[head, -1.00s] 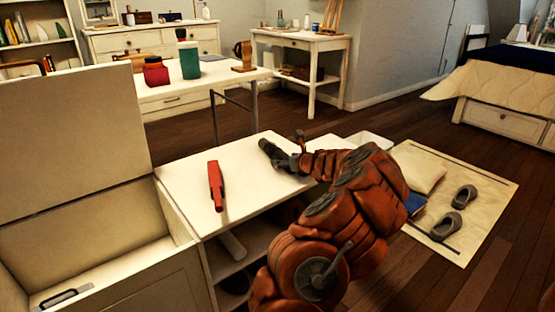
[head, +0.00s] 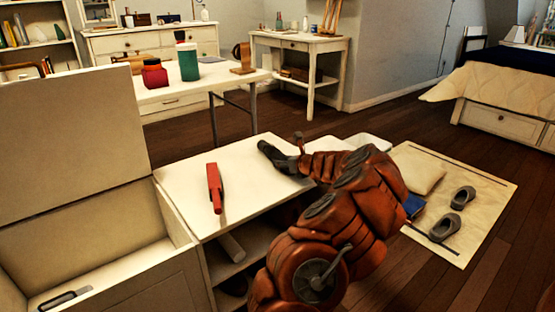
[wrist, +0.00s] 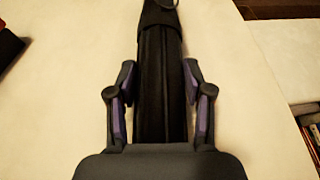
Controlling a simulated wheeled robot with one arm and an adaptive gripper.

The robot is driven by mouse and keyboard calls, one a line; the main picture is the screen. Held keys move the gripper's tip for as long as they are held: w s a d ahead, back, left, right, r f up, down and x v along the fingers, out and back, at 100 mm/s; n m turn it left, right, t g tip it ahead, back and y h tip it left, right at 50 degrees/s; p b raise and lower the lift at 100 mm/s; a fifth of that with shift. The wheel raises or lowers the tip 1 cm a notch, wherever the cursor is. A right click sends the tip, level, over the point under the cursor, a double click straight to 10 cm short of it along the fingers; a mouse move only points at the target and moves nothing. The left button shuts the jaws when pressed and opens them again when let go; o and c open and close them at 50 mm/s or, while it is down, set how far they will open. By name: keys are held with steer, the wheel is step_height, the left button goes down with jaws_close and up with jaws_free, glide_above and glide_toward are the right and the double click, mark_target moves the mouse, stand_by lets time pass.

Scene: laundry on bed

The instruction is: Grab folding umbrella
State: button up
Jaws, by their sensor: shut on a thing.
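A long black folding umbrella (wrist: 160,45) lies between the fingers of my gripper (wrist: 160,100) in the wrist view, with a strap loop at its far end. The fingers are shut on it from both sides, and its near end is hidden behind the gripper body. In the head view, the umbrella (head: 270,151) shows as a dark shape at the far edge of the white cabinet top (head: 185,180). My gripper (head: 291,163) is there too, low over the top. I cannot tell whether the umbrella still touches the surface.
A red object (head: 215,187) lies left of my gripper on the cabinet top. An open chest (head: 80,245) with a raised lid stands at left. A white bin (head: 365,143) is just beyond the cabinet. Grey shoes (head: 445,227) and a pillow (head: 417,178) lie on a floor mat.

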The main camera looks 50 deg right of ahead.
mark_target(276, 150)
steer(key=shift+r, duration=0.1)
steer(key=shift+r+p, duration=0.55)
steer(key=shift+r, duration=0.05)
step_height(276, 150, up, 3)
steer(key=shift+f+p, duration=0.1)
steer(key=shift+p, duration=1)
steer(key=s+a+b, duration=0.1)
steer(key=a, duration=0.3)
steer(key=s+a+b, duration=0.1)
steer(key=a, duration=0.4)
steer(key=s+a+b, duration=0.1)
steer(key=s+a, duration=0.1)
steer(key=a, duration=0.2)
steer(key=shift+a+r, duration=0.25)
steer(key=shift+a, duration=0.15)
steer(key=shift+s+a+r+b, duration=0.1)
steer(key=shift+a+b, duration=0.1)
steer(key=shift+a, duration=0.2)
steer(key=shift+s+a+r+b, duration=0.1)
steer(key=shift+a+b, duration=0.05)
steer(key=shift+a, duration=0.2)
